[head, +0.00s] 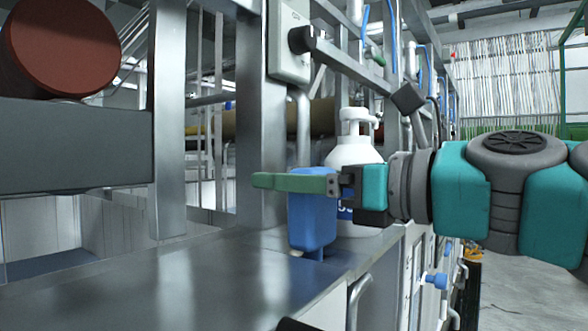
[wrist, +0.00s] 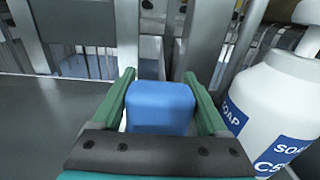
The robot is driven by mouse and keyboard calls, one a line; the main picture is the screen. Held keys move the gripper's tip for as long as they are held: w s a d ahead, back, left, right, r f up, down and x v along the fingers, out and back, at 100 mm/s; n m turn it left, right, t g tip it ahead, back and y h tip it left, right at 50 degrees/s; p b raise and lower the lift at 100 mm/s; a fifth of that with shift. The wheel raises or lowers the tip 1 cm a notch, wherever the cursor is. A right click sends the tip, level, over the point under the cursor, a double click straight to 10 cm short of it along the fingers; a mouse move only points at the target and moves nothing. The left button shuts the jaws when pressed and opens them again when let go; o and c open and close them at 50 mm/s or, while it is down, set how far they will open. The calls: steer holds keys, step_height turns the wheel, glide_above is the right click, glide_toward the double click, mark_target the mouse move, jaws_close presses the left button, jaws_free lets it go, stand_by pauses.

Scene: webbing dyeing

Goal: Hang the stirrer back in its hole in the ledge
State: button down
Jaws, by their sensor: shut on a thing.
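A blue block-shaped piece (head: 312,210), which I take to be the stirrer's upper part, stands upright at the ledge's right end. A narrower darker blue part shows under it, down at the metal ledge (head: 180,285). My gripper (head: 262,180) reaches in from the right with green fingers level at the top of the blue piece. In the wrist view the blue piece (wrist: 160,107) fills the space between the two fingers (wrist: 158,76), and they are shut on it. The hole is hidden, and I cannot tell whether the lower end is in it.
A white soap pump bottle (head: 353,152) stands close behind the blue piece; it is at the right in the wrist view (wrist: 272,110). Steel posts (head: 262,120) rise behind the ledge. A dark red roller (head: 62,45) is at upper left. The ledge's left part is clear.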

jaws_free()
stand_by(0.3)
steer(key=shift+v, duration=3.95)
